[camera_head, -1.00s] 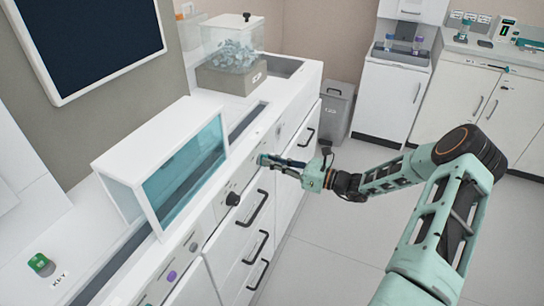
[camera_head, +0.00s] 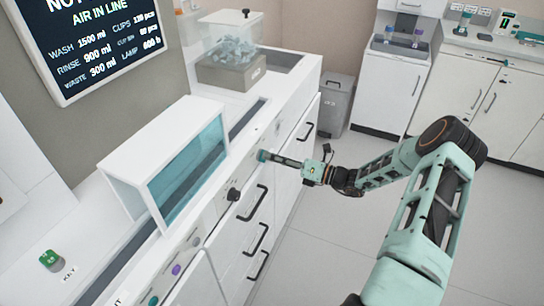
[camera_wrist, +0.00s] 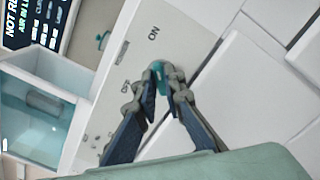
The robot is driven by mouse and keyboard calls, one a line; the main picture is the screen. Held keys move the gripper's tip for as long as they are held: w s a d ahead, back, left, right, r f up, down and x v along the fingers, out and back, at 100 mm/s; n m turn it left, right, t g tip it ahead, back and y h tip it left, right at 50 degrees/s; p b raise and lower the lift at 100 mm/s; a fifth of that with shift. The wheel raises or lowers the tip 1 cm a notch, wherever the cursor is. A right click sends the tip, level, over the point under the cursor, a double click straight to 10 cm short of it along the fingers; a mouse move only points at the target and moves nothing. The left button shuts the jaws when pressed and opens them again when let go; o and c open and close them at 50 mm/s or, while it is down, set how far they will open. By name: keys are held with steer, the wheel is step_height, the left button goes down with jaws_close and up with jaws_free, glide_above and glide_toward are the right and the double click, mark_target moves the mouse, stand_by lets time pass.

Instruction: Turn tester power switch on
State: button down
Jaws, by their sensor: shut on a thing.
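My gripper (camera_head: 264,156) is at the tester's white front panel (camera_head: 221,203), right of the glazed box. In the wrist view, its two blue-grey fingers (camera_wrist: 163,80) meet at their tips on the small teal power switch (camera_wrist: 158,67). The switch sits by the printed ON label (camera_wrist: 154,33) and OFF label (camera_wrist: 126,86); the fingers partly hide it, so I cannot tell its exact angle. The wall screen (camera_head: 95,45) is lit with white text including "AIR IN LINE"; it also shows in the wrist view (camera_wrist: 36,22).
A black knob (camera_head: 234,194) and several coloured buttons sit along the panel nearer me. Dark drawer handles (camera_head: 252,203) stick out below. A glazed white box (camera_head: 135,180) stands on the counter. Open floor (camera_head: 330,240) lies to the right.

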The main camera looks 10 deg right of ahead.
stand_by(0.4)
steer(key=c, duration=2)
jaws_free()
steer(key=v, duration=1.2)
